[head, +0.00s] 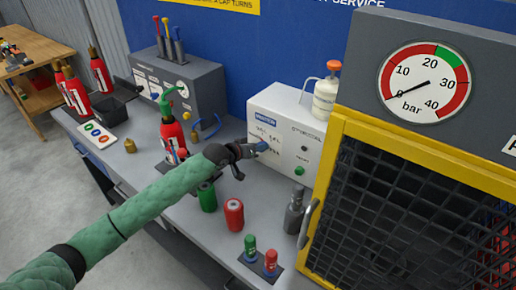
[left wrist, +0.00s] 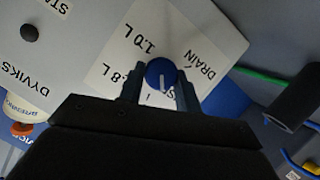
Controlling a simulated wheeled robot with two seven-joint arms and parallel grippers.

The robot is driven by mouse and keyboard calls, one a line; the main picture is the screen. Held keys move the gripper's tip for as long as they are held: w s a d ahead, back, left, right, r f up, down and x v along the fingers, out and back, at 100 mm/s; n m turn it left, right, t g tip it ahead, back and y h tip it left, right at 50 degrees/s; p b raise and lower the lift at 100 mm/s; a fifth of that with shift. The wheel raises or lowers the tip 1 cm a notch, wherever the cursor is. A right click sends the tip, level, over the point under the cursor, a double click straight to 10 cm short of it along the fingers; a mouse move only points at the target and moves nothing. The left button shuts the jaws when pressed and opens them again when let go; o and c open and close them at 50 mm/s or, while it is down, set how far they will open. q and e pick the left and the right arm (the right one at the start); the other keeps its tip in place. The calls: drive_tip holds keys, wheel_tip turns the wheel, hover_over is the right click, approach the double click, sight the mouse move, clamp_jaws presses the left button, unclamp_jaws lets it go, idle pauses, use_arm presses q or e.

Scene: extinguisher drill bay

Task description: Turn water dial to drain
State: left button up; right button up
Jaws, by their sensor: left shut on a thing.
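The blue water dial (left wrist: 160,73) sits on the front of a white filling unit (head: 282,125). In the left wrist view its white line runs down from the middle, towards the partly hidden lettering, not towards DRAIN (left wrist: 200,62). The labels 1.0 L and .8 L (left wrist: 130,72) lie to its upper left and left. My left gripper (left wrist: 160,88) is shut on the dial, one finger on each side. In the head view the left gripper (head: 256,150) reaches the unit's face and mostly hides the dial. My right gripper is not in view.
Green (head: 207,197) and red (head: 234,214) cylinders stand on the bench below my left arm. A red extinguisher (head: 172,140) with a green hose stands behind the arm. A yellow-framed cage (head: 325,190) with a pressure gauge (head: 424,82) bounds the right. The unit also has a green button (head: 299,171).

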use_arm(q)
drive_tip(key=shift+f+n+h+b, duration=0.1)
drive_tip(key=shift+n+h+b, duration=0.35)
drive_tip(key=shift+n, duration=0.25)
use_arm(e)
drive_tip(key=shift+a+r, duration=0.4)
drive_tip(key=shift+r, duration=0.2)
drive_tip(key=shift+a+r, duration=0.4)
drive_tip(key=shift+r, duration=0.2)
use_arm(q)
drive_tip(key=shift+a, duration=0.1)
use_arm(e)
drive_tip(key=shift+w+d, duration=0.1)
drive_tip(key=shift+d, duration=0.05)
use_arm(q)
drive_tip(key=o, duration=0.7)
drive_tip(key=shift+o, duration=1.3)
drive_tip(key=b+v, duration=0.3)
drive_tip(key=v, duration=0.4)
drive_tip(key=shift+a+r, duration=0.25)
drive_tip(key=shift+a, duration=0.1)
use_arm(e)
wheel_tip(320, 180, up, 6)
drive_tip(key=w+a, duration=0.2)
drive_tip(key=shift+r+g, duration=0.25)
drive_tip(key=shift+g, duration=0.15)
